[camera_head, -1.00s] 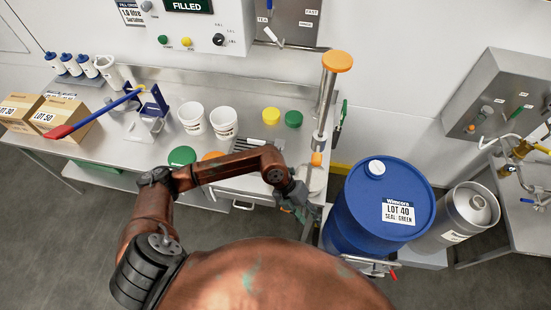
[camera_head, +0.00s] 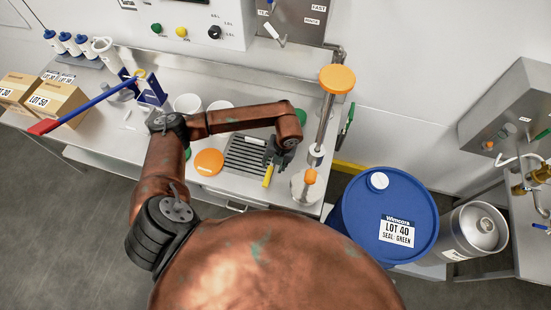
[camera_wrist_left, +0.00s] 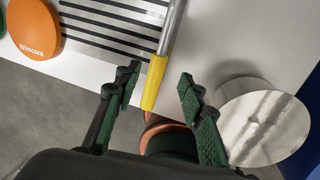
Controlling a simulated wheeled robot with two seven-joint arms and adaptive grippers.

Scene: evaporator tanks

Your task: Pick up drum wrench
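A metal bar with a yellow grip, which I take for the drum wrench (camera_head: 268,174), lies at the slotted drain grate near the bench's front edge. In the left wrist view the drum wrench (camera_wrist_left: 155,82) runs up and slightly right from its yellow end. My left gripper (camera_head: 274,158) is over the grate at the wrench. In the left wrist view the left gripper (camera_wrist_left: 159,82) is open, with one finger on each side of the yellow grip. I cannot tell how far above it the fingers are. The wrench's far end is hidden by my arm in the head view. My right gripper is not in view.
An orange lid (camera_head: 208,162) lies left of the grate (camera_head: 246,155). A post with an orange top (camera_head: 337,79) stands close on the right, with a round metal plate (camera_wrist_left: 262,120) beside the gripper. A blue drum (camera_head: 392,245) stands further right. White tubs (camera_head: 187,103) are behind my arm.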

